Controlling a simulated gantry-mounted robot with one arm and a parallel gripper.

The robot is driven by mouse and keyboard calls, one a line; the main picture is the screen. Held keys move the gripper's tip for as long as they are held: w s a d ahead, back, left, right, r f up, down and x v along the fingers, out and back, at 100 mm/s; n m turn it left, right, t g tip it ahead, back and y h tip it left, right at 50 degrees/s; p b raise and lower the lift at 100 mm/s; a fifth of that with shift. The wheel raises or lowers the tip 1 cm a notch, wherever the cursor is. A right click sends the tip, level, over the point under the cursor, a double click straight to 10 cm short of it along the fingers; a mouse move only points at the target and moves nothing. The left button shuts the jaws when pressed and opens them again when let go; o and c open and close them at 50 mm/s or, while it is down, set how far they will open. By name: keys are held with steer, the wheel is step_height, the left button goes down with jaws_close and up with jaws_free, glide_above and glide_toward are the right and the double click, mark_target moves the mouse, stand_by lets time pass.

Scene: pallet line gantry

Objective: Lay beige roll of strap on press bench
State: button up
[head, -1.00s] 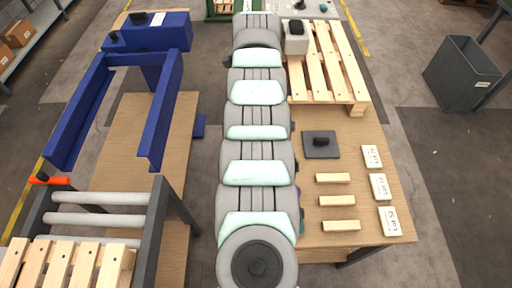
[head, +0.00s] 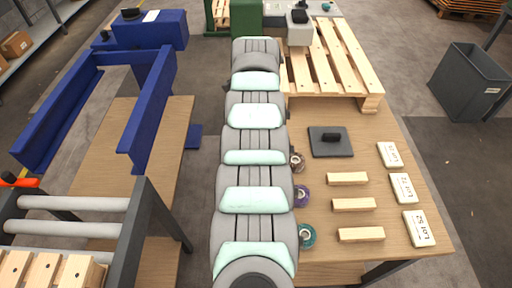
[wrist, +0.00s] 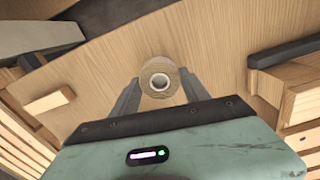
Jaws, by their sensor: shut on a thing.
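The beige roll of strap (wrist: 160,65) is between the two fingers of my gripper (wrist: 159,86) in the wrist view, its round face and centre hole towards the camera. My gripper is shut on it. Bare wooden surface shows behind the roll; I cannot tell whether the roll touches it. In the head view my arm hides the gripper and the beige roll. Which surface is the press bench is not clear from these frames.
The right-hand bench (head: 400,236) holds a brown roll (head: 297,163), purple roll (head: 302,196), teal roll (head: 307,236), wooden blocks (head: 353,204), labelled cards (head: 418,228), a dark plate (head: 330,147) and a pallet (head: 336,70). A blue frame (head: 150,105) stands left. A grey bin (head: 468,80) stands right.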

steer(key=shift+f+b, duration=0.75)
steer(key=shift+f, duration=0.95)
steer(key=shift+w, duration=0.1)
steer(key=shift+f, duration=0.15)
steer(key=o, duration=1.5)
step_height(320, 180, up, 12)
steer(key=p, duration=1.2)
steer(key=shift+r, duration=0.2)
steer(key=shift+f, duration=0.1)
